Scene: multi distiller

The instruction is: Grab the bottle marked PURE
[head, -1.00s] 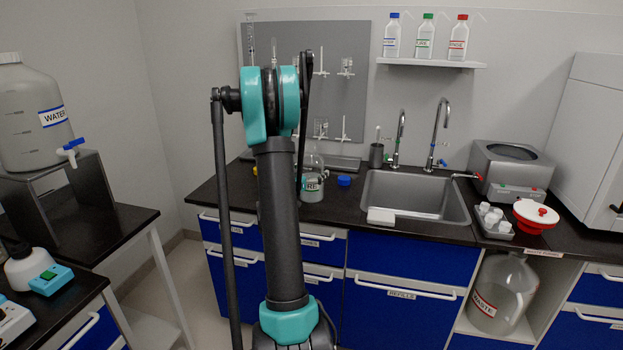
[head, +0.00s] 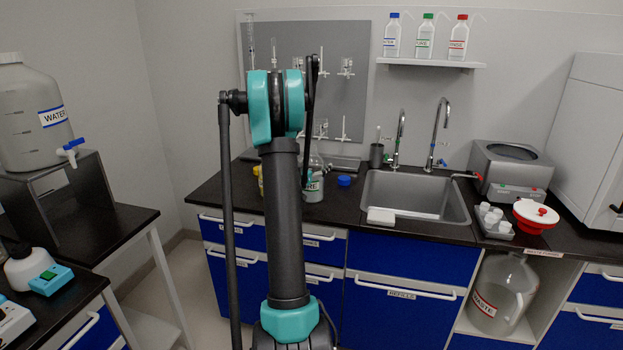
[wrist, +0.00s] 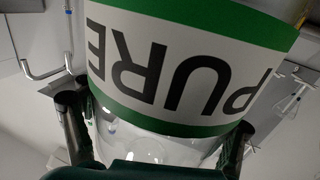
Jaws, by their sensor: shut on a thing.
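A large clear bottle (wrist: 158,150) with a white label, green bands and the word PURE fills the wrist view, its lettering upside down there. My gripper (wrist: 150,142) is shut on this bottle, with one dark finger on each side of it. In the head view, a clear bottle (head: 314,192) with a green-edged label ending in RE stands on the counter left of the sink. My arm covers its left part and hides the gripper there.
The sink (head: 415,198) with its taps lies right of the bottle, and a blue cap (head: 344,181) lies between. A yellow item (head: 258,178) shows left of my arm. Several small bottles stand on the wall shelf (head: 430,63). A pegboard (head: 345,100) with glassware is behind.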

